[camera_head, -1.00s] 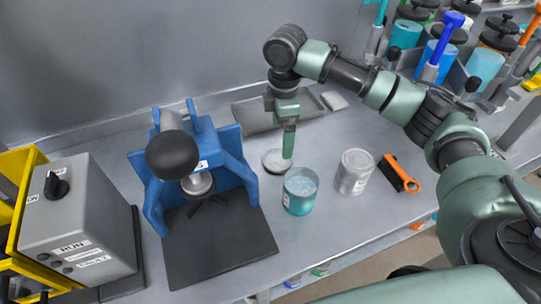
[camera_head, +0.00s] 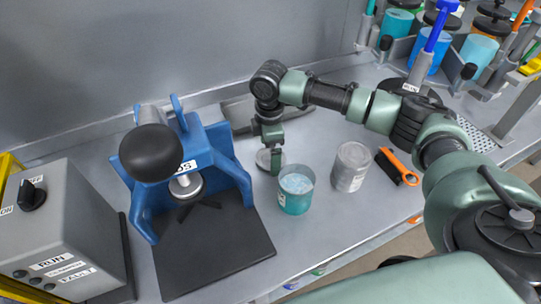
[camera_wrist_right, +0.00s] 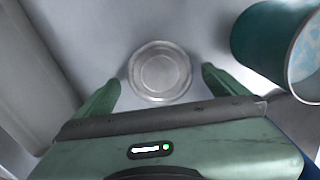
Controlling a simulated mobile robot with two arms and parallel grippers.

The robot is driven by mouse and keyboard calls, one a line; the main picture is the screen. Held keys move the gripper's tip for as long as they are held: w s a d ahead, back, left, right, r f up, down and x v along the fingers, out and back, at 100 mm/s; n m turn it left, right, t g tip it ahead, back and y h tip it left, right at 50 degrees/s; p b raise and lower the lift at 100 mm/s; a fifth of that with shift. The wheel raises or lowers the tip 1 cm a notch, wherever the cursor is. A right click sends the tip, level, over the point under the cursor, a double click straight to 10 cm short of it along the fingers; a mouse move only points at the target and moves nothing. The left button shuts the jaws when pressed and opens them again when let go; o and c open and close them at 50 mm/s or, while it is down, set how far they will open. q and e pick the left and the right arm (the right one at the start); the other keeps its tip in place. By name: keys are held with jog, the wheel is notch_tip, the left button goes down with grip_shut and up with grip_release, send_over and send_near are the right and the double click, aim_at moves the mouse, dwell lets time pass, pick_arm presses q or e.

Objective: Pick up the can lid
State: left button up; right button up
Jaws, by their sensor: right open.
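The can lid (camera_wrist_right: 160,71) is a round, silvery disc lying flat on the grey bench. In the right wrist view it sits between the two green fingers of my right gripper (camera_wrist_right: 161,88), with a gap on each side. The gripper is open and empty. In the head view my right gripper (camera_head: 273,165) points down at the lid (camera_head: 263,158), which is partly hidden behind a finger. An open teal can (camera_head: 296,192) with pale contents stands just right of the gripper. It also shows in the right wrist view (camera_wrist_right: 262,45). My left gripper is not in view.
A blue press (camera_head: 232,170) on a black plate is close on the left. A grey tray (camera_head: 237,110) lies behind the gripper. A grey control box (camera_head: 65,225) is at far left.

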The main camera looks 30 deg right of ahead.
jog(key=shift+f, duration=0.45)
jog(key=c, duration=1.3)
